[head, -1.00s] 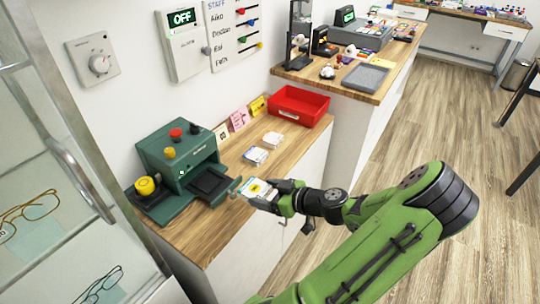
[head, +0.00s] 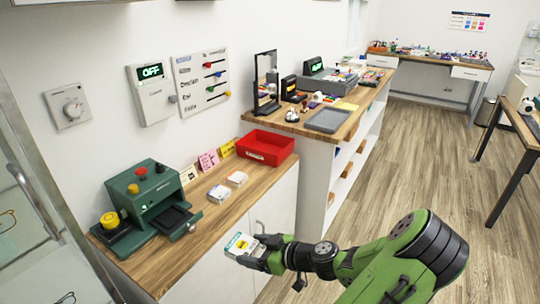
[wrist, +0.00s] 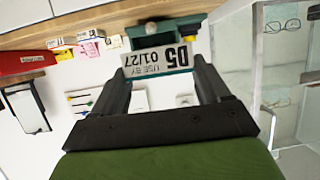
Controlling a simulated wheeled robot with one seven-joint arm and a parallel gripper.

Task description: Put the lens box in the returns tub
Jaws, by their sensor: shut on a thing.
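My gripper (head: 258,252) is shut on a small white box (head: 240,245) with a yellow and blue face. In the head view it is held in front of the counter's front edge, clear of the wooden top. In the wrist view the box (wrist: 158,63) sits between both fingers, and its label reads upside down "D5 USE BY 01/27". A red open tub (head: 265,148), which I take as the returns tub, stands at the far end of the counter. Its inside looks empty. It also shows at the left of the wrist view (wrist: 22,62).
A green machine (head: 150,195) with a dark tray stands at the near end of the wooden counter (head: 205,214). Two similar white boxes (head: 219,194) (head: 237,179) lie between it and the tub, with small cards (head: 208,160) along the wall. A glass cabinet (head: 30,190) is at left.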

